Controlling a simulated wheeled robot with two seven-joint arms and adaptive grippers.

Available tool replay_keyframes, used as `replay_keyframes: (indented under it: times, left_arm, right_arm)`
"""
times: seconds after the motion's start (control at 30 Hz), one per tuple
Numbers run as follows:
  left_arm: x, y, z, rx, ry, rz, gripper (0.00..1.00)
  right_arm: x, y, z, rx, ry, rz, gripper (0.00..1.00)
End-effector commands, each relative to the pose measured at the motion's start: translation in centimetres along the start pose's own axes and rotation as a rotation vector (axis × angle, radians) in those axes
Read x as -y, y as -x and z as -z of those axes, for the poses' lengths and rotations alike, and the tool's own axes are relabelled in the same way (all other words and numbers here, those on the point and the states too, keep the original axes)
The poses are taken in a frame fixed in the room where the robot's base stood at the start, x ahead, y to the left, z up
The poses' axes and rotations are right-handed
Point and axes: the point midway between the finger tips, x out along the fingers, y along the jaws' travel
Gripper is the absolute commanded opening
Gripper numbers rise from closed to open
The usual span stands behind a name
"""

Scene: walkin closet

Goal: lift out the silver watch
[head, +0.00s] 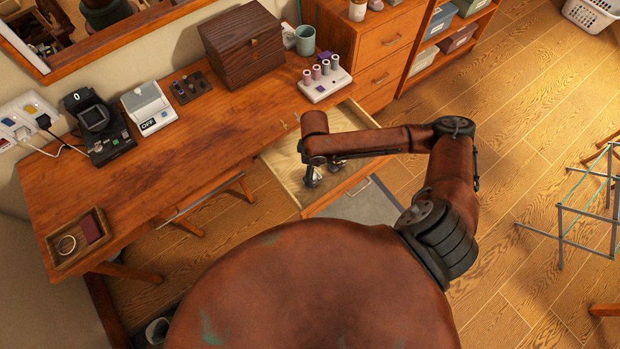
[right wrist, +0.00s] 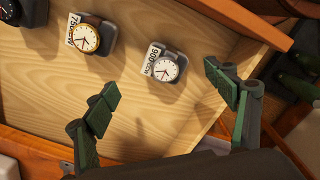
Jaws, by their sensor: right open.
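The silver watch (right wrist: 165,69) with a pale dial sits on a grey stand in the open drawer, beside a white tag reading 900. A gold-rimmed watch (right wrist: 86,38) with a 750 tag is to its left. A dark watch (right wrist: 8,8) is partly cut off at the upper left. My right gripper (right wrist: 161,80) is open, its green fingers either side of the silver watch in the picture, apart from it and empty. In the head view my right arm reaches over the drawer (head: 287,165) and hides much of its inside. My left gripper is not in view.
The wooden desk (head: 200,140) carries a dark wooden box (head: 241,47), a spool rack (head: 325,85), a device marked OFF (head: 149,108) and a small tray (head: 50,252) with a bracelet. A drying rack (head: 590,210) stands on the floor at right.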

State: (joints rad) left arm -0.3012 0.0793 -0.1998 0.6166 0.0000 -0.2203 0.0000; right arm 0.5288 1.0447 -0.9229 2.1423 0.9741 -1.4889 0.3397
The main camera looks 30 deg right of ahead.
Motion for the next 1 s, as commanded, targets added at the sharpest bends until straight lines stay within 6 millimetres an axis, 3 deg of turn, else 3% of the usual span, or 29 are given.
replay_keyframes:
  times: [0.27, 0.5, 0.77, 1.0]
  left_arm:
    - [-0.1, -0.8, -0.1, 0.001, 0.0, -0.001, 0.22]
    - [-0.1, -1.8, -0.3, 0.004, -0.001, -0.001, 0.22]
    - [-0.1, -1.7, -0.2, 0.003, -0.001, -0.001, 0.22]
    - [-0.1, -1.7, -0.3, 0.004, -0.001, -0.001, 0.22]
  right_arm:
    - [0.4, -2.6, 0.3, 0.0, 0.002, 0.002, 0.78]
    - [0.7, -6.0, 0.6, 0.001, 0.003, 0.001, 0.78]
    - [0.7, -6.2, 0.6, -0.001, 0.004, 0.0, 0.78]
    - [0.7, -6.2, 0.6, 0.0, 0.004, 0.0, 0.62]
